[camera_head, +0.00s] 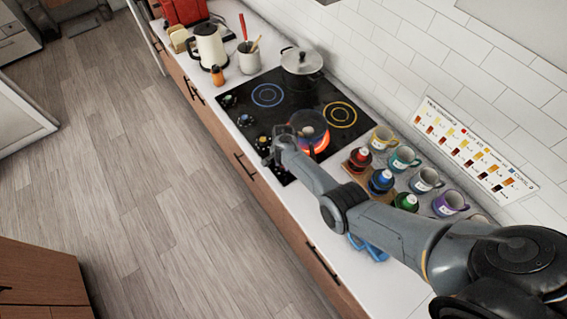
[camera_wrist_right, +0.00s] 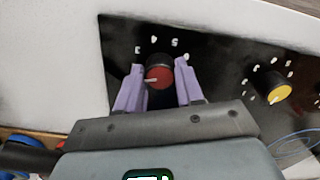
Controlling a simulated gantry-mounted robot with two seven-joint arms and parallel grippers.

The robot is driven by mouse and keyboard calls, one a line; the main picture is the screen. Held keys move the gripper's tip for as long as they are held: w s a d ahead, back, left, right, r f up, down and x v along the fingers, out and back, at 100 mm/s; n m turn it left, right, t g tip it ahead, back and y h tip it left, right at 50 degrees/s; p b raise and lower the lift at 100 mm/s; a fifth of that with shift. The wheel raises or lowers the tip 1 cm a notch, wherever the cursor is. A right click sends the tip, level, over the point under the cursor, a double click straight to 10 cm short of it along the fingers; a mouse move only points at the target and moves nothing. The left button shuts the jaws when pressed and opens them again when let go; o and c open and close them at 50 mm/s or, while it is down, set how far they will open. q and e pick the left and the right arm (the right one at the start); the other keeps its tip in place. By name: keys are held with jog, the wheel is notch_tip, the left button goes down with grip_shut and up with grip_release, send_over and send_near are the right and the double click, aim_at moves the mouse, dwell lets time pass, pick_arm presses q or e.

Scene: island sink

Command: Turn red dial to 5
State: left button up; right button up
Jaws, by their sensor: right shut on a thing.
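The red dial (camera_wrist_right: 159,78) is on the black cooktop panel in the right wrist view. Its white pointer line points left in that view. Small white numbers arc beyond it; one to the upper right looks like a 5. The purple fingers of my right gripper (camera_wrist_right: 160,86) are on either side of the dial, shut on it. In the head view my right gripper (camera_head: 272,156) is at the front edge of the black cooktop (camera_head: 285,92) and hides the red dial. My left gripper is not in view.
A yellow dial (camera_wrist_right: 279,93) is to the right in the wrist view. A pan (camera_head: 308,125) sits on a red-glowing burner close to my right gripper. A lidded pot (camera_head: 301,66) stands farther back. Several mugs and coloured-lid jars stand beside the cooktop, near my right arm.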

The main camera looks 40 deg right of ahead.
jog(key=m, duration=0.3)
jog(key=shift+m+b, duration=0.3)
jog(key=shift+m, duration=0.1)
jog(key=m+b, duration=0.1)
jog(key=m, duration=0.2)
jog(key=m+b, duration=0.1)
jog(key=m, duration=0.3)
jog(key=shift+f+b, duration=0.1)
jog(key=shift+b, duration=0.25)
jog(key=m+b, duration=0.1)
jog(key=m, duration=0.2)
jog(key=shift+w, duration=0.1)
jog(key=m+b, duration=0.3)
jog(key=m, duration=0.1)
jog(key=shift+b, duration=0.4)
jog(key=m+b, duration=0.3)
jog(key=m, duration=0.1)
jog(key=m+b, duration=0.2)
jog(key=shift+m, duration=0.3)
jog(key=shift+m+b, duration=0.3)
jog(key=shift+m, duration=0.2)
